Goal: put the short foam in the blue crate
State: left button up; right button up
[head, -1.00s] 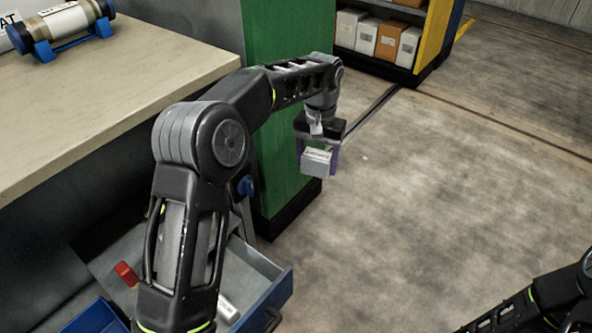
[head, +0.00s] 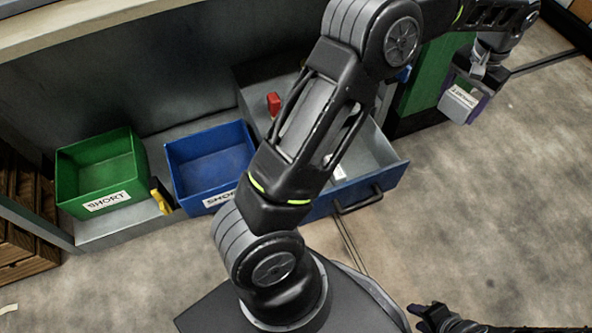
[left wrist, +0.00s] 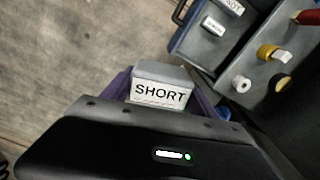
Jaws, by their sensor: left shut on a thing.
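The short foam, a small grey block with a white label reading SHORT (left wrist: 160,93), is between the purple-sided fingers of my left gripper (left wrist: 165,100). In the head view this foam (head: 459,101) is at the upper right, held up in my left gripper (head: 466,98) over the floor, beyond the drawer. The blue crate (head: 208,158) stands left of centre and looks empty. Its front label starts with SHO; the rest is hidden by my left arm. My right gripper (head: 430,315) is at the bottom edge, and its jaw opening is unclear.
A green crate (head: 100,175) labelled SHORT stands left of the blue one, with a yellow object (head: 160,197) between them. A green cabinet (head: 425,85) stands behind.

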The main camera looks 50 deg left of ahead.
aim_at(217, 168)
jog(key=k+l, duration=0.1)
jog(key=k, duration=0.4)
jog(key=u, duration=1.2)
jog(key=i, duration=0.5)
